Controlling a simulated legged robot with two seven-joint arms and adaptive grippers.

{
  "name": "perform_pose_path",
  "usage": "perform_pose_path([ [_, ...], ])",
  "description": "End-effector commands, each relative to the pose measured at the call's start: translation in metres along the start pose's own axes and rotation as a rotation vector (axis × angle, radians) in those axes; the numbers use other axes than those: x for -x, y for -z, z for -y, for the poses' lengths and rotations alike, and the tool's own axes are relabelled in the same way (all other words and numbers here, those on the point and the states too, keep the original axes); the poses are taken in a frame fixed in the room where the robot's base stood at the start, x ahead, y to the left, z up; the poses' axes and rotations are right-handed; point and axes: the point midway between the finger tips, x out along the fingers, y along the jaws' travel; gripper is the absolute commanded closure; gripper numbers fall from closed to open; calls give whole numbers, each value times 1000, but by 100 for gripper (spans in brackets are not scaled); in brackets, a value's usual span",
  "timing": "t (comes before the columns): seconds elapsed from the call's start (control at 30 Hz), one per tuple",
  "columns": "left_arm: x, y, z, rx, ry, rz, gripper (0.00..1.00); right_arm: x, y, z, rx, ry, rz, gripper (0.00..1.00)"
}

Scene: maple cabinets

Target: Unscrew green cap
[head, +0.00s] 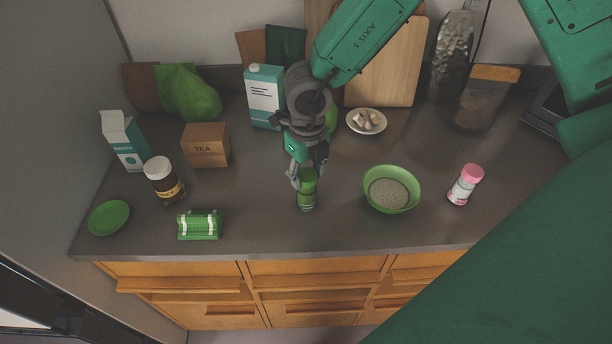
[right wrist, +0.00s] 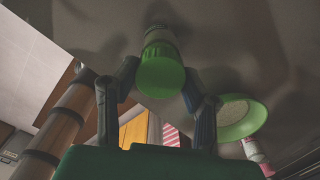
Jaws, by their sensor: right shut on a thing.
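A small bottle (head: 306,203) with a green cap (head: 308,184) stands upright on the grey counter near its front edge. The bottle also shows in the right wrist view (right wrist: 159,35), with its green cap (right wrist: 161,72) toward the camera. My right gripper (head: 306,174) comes down from above and is shut on the green cap, one finger on each side. In the right wrist view my gripper's fingers (right wrist: 158,88) flank the cap. The fingers partly hide the cap in the head view. My left gripper is not in view.
A green bowl (head: 409,200) and a pink-capped bottle (head: 461,190) stand to the right. A green bundle (head: 200,225), a honey jar (head: 165,184) and a green plate (head: 109,217) are to the left. A blue carton (head: 264,100) and a garlic dish (head: 353,115) stand behind.

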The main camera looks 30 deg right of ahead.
Motion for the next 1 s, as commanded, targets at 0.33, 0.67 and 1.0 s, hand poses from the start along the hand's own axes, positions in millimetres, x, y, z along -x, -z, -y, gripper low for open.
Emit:
perform_pose_path([
  [0.33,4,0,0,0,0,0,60,-1,1,1,314,-2,-3,88],
  [0.67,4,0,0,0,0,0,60,0,1,1,527,0,-4,88],
  [1.0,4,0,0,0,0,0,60,0,1,1,599,-2,-4,88],
])
